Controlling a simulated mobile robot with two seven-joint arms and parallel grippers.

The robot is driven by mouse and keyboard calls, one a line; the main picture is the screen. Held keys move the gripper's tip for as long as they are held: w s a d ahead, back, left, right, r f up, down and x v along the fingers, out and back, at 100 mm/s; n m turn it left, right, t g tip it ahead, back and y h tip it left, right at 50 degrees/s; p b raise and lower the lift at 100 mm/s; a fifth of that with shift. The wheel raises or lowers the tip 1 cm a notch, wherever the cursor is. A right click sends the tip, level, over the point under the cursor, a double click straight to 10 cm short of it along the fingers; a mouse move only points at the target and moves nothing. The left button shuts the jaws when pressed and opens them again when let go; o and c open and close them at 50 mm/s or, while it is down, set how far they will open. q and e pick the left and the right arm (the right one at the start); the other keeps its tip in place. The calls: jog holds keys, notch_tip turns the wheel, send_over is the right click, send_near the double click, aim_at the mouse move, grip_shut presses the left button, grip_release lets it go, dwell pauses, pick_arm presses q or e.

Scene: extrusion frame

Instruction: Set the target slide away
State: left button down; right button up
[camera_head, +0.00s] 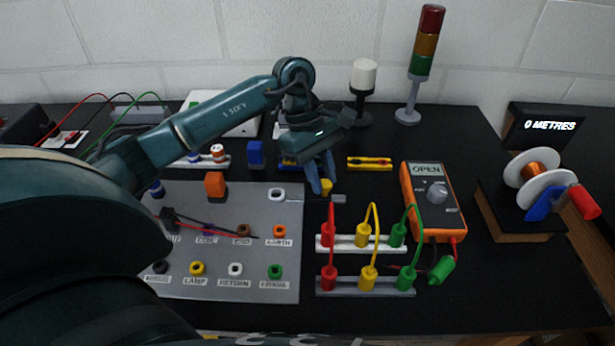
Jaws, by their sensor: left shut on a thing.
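My left gripper (321,186) reaches in from the left, above the back right edge of the grey labelled panel (220,289). Its blue fingers point down and are shut on a small yellow piece (326,187), partly hidden by the fingers. I cannot tell for sure which thing is the target slide. A yellow bar with dark marks (369,163) lies on the black table (460,285), right of the gripper and apart from it. A blue and yellow item (288,161) behind the gripper is partly hidden by my arm.
An orange multimeter (433,200) reading OPEN lies to the right. Racks with red, yellow and green plugs (366,281) stand in front. A wire spool (540,180), a signal tower (421,62) and a white-topped post (363,77) stand farther out. The table's front right is clear.

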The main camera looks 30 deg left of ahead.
pick_arm(q)
jog(key=c, duration=1.2)
grip_release()
jog(key=shift+d, duration=0.1)
jog(key=shift+o, duration=0.2)
jog(key=b+v, duration=0.1)
jog(key=v, duration=1.2)
